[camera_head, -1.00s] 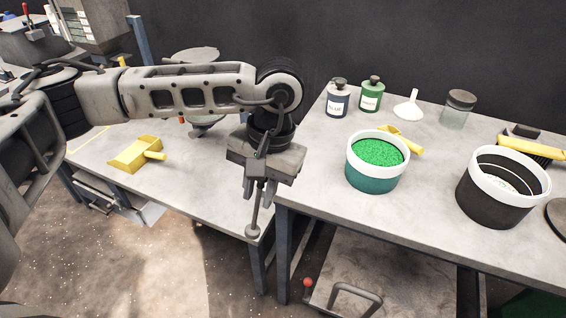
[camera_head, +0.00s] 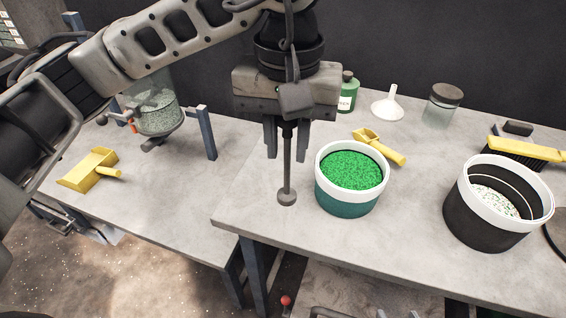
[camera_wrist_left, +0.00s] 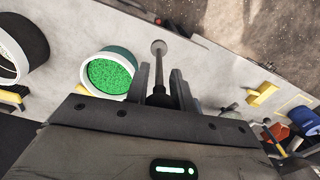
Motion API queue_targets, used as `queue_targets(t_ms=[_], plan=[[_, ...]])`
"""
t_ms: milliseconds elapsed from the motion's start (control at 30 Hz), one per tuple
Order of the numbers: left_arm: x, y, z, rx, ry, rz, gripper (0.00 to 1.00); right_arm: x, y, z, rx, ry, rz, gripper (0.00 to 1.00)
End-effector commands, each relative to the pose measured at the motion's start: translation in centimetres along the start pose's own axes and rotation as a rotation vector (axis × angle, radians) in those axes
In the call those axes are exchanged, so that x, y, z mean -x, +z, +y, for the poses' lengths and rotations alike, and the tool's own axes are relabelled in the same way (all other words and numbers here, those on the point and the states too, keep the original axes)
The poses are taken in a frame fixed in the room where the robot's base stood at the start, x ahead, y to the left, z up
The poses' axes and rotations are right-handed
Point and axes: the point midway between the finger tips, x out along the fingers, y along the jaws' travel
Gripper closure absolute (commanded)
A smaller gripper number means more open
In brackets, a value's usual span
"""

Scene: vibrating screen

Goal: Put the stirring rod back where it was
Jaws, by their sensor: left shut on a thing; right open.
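My left gripper (camera_head: 287,140) is shut on the stirring rod (camera_head: 287,170), a thin grey rod with a round disc at its lower end. The rod hangs upright over the left part of the right table, just left of the green bucket (camera_head: 350,205). I cannot tell whether its disc touches the table. In the left wrist view the rod (camera_wrist_left: 159,65) sticks out between the fingers (camera_wrist_left: 160,95), with the green granules beside it. My right gripper is not in view.
A black bucket (camera_head: 485,230) with pale granules stands at right. A yellow scoop (camera_head: 378,147), white funnel (camera_head: 388,105), glass jar (camera_head: 441,105) and brush (camera_head: 525,150) lie behind. Another yellow scoop (camera_head: 92,170) and a glass vessel (camera_head: 155,110) are on the left table.

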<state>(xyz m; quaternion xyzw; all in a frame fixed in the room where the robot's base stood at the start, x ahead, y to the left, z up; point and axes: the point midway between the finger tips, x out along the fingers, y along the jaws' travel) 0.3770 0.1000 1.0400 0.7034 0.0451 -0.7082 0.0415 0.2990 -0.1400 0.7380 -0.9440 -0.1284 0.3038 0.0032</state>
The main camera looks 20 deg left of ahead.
Motion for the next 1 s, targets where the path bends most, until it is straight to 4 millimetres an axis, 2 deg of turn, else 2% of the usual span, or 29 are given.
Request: queue_targets(t_ms=[200, 400, 767, 900, 1000], plan=[[-2.2, -5.4, -1.4, 0.006, -0.002, -0.005, 0.99, 0.5, -0.9, 0.1, 0.018, 0.009, -0.004, 0.52], [-5.9, -8.3, -2.0, 0.001, -0.003, -0.004, 0.99, 0.4, -0.5, 0.4, 0.034, 0.013, -0.022, 0.52], [-8.6, -10.4, -2.5, 0.000, -0.004, -0.003, 0.99, 0.5, -0.8, 0.6, 0.049, 0.014, -0.019, 0.52], [-10.6, -10.3, -2.4, -0.001, -0.002, -0.006, 0.99, 0.9, -1.5, 0.6, 0.051, 0.016, -0.018, 0.52], [-11.4, -10.4, -2.4, -0.001, -0.002, -0.001, 0.99, 0.8, -1.1, 0.6, 0.050, 0.018, -0.022, 0.52]])
